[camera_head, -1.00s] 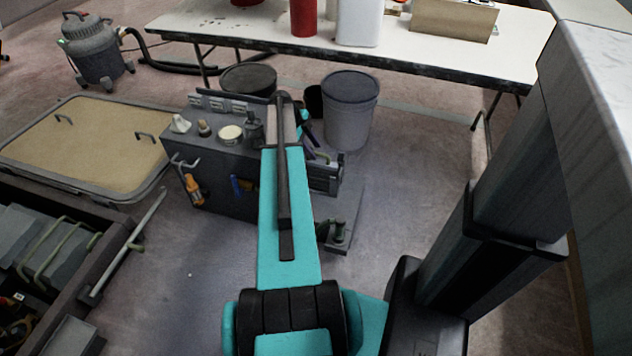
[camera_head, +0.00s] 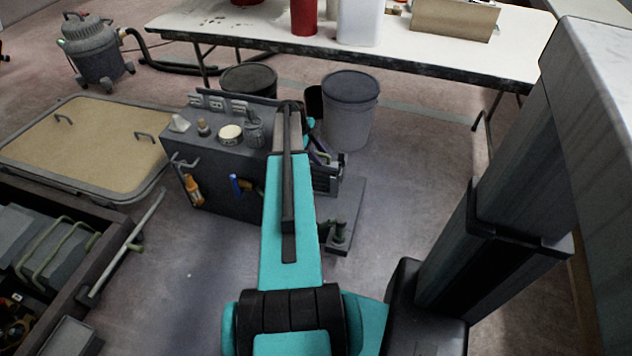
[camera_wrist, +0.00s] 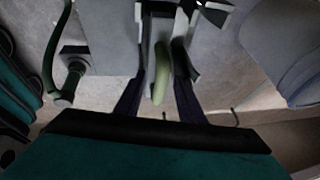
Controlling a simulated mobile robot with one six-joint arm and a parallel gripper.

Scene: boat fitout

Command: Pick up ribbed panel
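A grey slatted piece, which looks like the ribbed panel (camera_head: 325,178), sits at the right end of the grey cabinet in the head view, partly hidden by my arm. A pale green handle (camera_wrist: 161,75) stands out from a grey surface in the middle of the wrist view. My gripper (camera_wrist: 160,98) has its dark fingers spread on either side of this handle, with a gap visible on each side. The fingers do not appear to touch it. In the head view my arm hides most of my gripper.
The grey cabinet (camera_head: 225,170) carries small items and hanging tools. A dark green bent handle (camera_head: 338,232) stands on a low plate beside it. Grey buckets (camera_head: 350,115) stand behind, under a white table (camera_head: 420,50). An open crate (camera_head: 75,285) is at lower left.

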